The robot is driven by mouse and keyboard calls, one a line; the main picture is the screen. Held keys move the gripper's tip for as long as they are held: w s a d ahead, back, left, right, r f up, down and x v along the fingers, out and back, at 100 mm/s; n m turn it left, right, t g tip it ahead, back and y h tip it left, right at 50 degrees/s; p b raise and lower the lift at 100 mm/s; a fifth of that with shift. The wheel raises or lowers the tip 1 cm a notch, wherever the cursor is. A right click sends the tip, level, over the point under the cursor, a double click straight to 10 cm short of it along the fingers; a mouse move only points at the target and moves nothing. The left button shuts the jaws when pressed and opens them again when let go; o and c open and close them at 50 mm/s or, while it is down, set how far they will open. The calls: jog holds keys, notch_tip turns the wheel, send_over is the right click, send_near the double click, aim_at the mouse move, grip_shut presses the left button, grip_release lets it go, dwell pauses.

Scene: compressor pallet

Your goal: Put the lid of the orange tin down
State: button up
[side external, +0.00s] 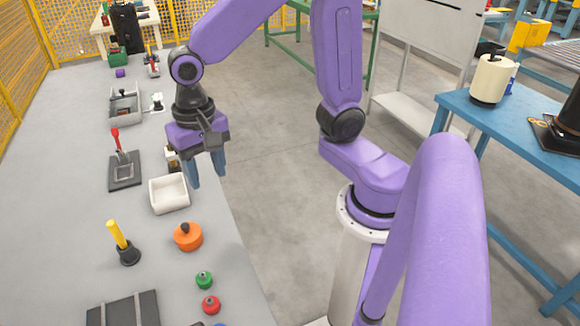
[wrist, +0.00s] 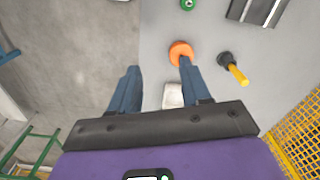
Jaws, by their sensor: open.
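The orange tin (side external: 188,240) stands on the grey bench near its right edge, with a dark knob on top. Its top looks orange, and I cannot make out a seam between lid and tin. In the wrist view the orange tin (wrist: 178,47) is partly covered by one finger. My gripper (side external: 206,181) hangs above the bench edge, beyond the tin and apart from it. Its two blue fingers are spread with nothing between them, as the wrist view also shows (wrist: 159,67).
A white open tray (side external: 169,194) lies between gripper and tin. Green (side external: 204,280) and red (side external: 211,304) knobbed pieces stand nearer the camera. A yellow-handled tool (side external: 118,240) stands left of the tin, and a red-handled lever (side external: 121,165) farther back. Bare bench lies along the left.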

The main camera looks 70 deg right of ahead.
jog(key=s+d+n, duration=0.2)
jog(key=s+n, duration=0.5)
jog(key=n, duration=0.1)
jog(key=s+d+n, duration=0.3)
jog(key=s+n, duration=0.4)
jog(key=n, duration=0.1)
jog(key=shift+d+n, duration=0.35)
jog(key=shift+n, duration=0.05)
jog(key=shift+o, duration=0.3)
jog(key=shift+s+d+f+n, duration=0.2)
jog(key=shift+s+n, duration=0.25)
jog(key=shift+n, duration=0.15)
jog(key=shift+r, duration=0.1)
